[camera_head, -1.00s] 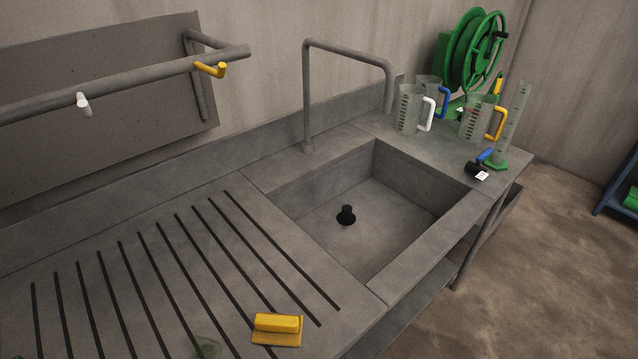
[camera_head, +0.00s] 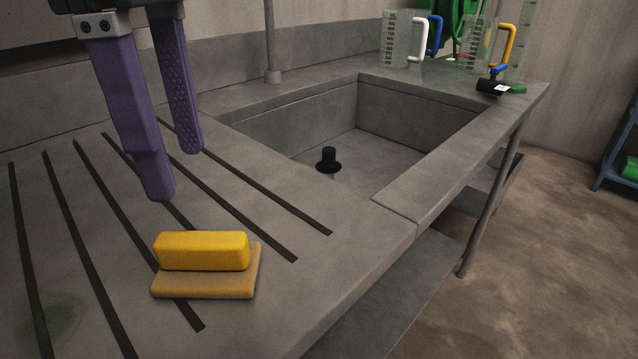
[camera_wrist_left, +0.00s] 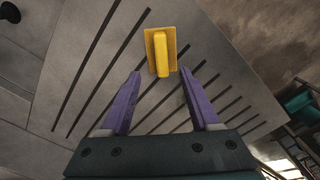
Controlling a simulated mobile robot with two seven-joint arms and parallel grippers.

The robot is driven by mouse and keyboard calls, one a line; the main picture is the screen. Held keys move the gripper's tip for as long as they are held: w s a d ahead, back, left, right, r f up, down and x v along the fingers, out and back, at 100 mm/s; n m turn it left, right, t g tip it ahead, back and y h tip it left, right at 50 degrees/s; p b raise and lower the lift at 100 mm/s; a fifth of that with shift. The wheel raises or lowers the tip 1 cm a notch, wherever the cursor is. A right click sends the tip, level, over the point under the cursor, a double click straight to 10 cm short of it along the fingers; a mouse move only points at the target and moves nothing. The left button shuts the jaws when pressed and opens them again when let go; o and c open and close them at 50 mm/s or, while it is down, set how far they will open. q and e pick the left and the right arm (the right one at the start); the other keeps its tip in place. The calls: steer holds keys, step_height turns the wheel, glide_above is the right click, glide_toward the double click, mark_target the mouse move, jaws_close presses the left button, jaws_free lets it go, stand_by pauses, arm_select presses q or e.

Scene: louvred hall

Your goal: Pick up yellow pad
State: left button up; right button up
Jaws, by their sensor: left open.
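The yellow pad (camera_head: 203,251) lies on the slotted drainboard (camera_head: 318,270) near its front edge. It has a bright yellow block handle on a flatter, duller yellow base. My left gripper (camera_head: 176,176) has two purple fingers pointing down, above and behind the pad in the head view. It is open and empty, with clear space between the fingers. In the left wrist view the pad (camera_wrist_left: 160,52) lies beyond the fingertips, roughly centred between the fingers (camera_wrist_left: 160,74). My right gripper is not in view.
A sink basin (camera_head: 385,123) with a black drain plug (camera_head: 328,160) lies right of the pad. Measuring jugs (camera_head: 403,40) and a black-headed tool with a blue handle (camera_head: 493,84) stand at the far corner. A tap post (camera_head: 272,50) rises behind the basin.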

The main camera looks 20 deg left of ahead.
mark_target(198, 237)
arm_select(q)
step_height(198, 237, down, 10)
steer(key=shift+s+r, duration=0.15)
steer(key=shift+r, duration=0.05)
jaws_close()
stand_by(0.6)
